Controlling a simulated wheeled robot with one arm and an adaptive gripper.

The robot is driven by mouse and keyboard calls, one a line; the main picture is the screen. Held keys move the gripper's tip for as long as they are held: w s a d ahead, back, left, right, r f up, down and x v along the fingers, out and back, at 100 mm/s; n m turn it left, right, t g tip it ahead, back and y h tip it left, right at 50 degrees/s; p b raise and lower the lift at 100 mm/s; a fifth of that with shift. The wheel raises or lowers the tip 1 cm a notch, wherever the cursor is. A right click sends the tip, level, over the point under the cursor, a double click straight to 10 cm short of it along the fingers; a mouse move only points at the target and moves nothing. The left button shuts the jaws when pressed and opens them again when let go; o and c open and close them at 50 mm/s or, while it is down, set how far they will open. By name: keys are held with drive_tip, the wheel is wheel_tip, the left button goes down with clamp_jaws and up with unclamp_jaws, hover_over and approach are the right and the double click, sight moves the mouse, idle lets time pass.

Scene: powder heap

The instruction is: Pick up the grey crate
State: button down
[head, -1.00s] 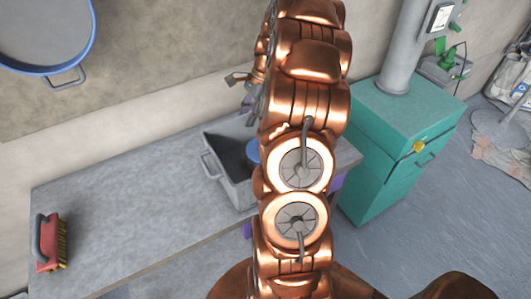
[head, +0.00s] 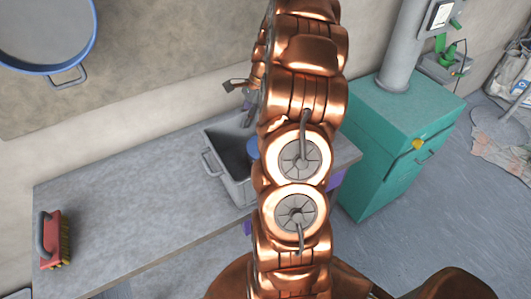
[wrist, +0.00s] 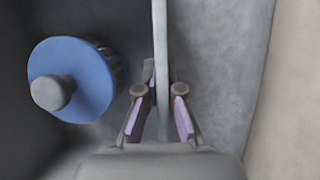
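The grey crate (head: 229,179) stands on the grey worktop, its right side hidden behind my copper arm in the head view. A handle shows on its left end. In the wrist view the crate's wall rim (wrist: 160,40) runs up the middle. My gripper (wrist: 159,112) is open, with one purple-padded finger on each side of this wall. Gaps show between the pads and the wall. In the head view, part of my gripper (head: 249,112) shows at the crate's back edge.
A blue round-topped thing with a grey knob (wrist: 75,80) is inside the crate, left of the fingers. A red brush (head: 52,240) lies on the worktop (head: 130,210) at the left. A teal cabinet (head: 385,150) stands to the right. The worktop between brush and crate is clear.

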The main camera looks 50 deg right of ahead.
idle(0.7)
drive_tip(key=shift+d+r+b, duration=0.1)
drive_tip(key=shift+r+b, duration=0.8)
drive_tip(key=shift+r, duration=0.75)
drive_tip(key=s+r+b, duration=0.1)
drive_tip(key=s+b, duration=0.3)
drive_tip(key=s, duration=1.2)
drive_tip(key=shift+r+b, duration=0.35)
drive_tip(key=shift+s, duration=0.1)
